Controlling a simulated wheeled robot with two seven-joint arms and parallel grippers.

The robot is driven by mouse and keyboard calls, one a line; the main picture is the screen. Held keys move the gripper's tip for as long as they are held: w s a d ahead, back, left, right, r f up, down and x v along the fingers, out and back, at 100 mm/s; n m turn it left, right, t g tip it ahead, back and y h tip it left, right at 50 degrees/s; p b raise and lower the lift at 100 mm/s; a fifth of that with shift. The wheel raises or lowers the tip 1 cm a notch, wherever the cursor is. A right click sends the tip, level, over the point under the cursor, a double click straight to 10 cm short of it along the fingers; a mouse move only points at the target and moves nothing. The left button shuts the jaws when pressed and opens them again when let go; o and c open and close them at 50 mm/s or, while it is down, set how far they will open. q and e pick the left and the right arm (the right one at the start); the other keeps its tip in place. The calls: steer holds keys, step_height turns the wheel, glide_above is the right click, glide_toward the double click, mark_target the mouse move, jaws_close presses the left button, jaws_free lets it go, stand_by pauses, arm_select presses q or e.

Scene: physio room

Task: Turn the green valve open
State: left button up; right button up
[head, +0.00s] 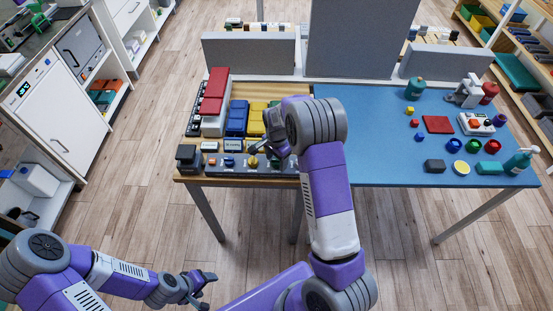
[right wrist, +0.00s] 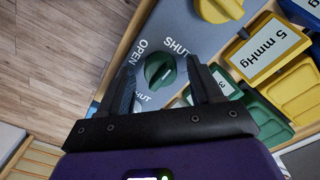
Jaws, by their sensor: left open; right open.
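The green valve (right wrist: 160,70) is a round knob with a raised ridge on a grey panel (right wrist: 188,25) in the right wrist view. The word OPEN is printed to its left and SHUT above and right. My right gripper (right wrist: 162,72) is open, one finger on each side of the knob in the picture. I cannot tell if either finger touches it. In the head view my right gripper (head: 264,153) is over the panel at the table's front, and the arm hides the green valve. My left gripper (head: 197,287) is open, low and away from the table.
A yellow valve (right wrist: 220,8) sits beside the green one. Yellow and green trays and a 5 mmHg label (right wrist: 273,48) lie to the right. On the blue table top (head: 375,125) stand bottles and small coloured pieces. Grey screens (head: 250,52) stand behind the table.

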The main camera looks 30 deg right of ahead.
steer(key=c, duration=1.1)
steer(key=shift+o, duration=0.2)
steer(key=shift+n, duration=0.4)
steer(key=n, duration=0.3)
steer(key=shift+n, duration=0.4)
steer(key=n, duration=0.4)
steer(key=shift+n, duration=0.3)
steer(key=n, duration=0.8)
steer(key=shift+w+n, duration=0.1)
steer(key=shift+n, duration=0.5)
